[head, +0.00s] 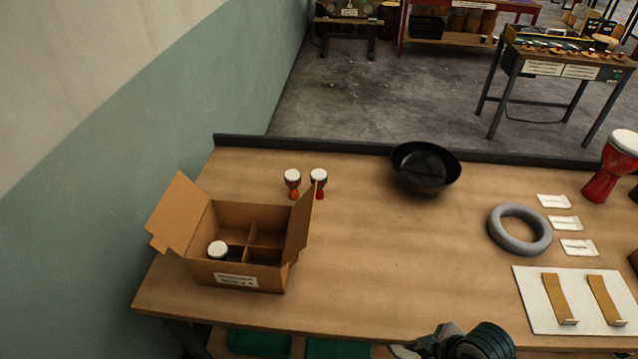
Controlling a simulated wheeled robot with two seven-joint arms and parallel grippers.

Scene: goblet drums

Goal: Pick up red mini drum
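Two mini goblet drums with white heads stand upright side by side at the back of the table, behind the box. The right one, a red mini drum (320,184), has a deep red foot. The left one, an orange-red mini drum (293,184), has a more orange foot. Another white-headed drum (217,250) sits in the front left compartment of the cardboard box (264,277); its body is mostly hidden. Part of my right arm and gripper (410,350) shows at the bottom edge, far from the drums; its fingers are not clear. My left gripper is out of view.
The box's right flap (300,226) stands up close in front of the red drum. A black bowl (425,168), a grey ring (519,231), a white board (540,316) and a large red drum (609,168) are further right. The table's middle is clear.

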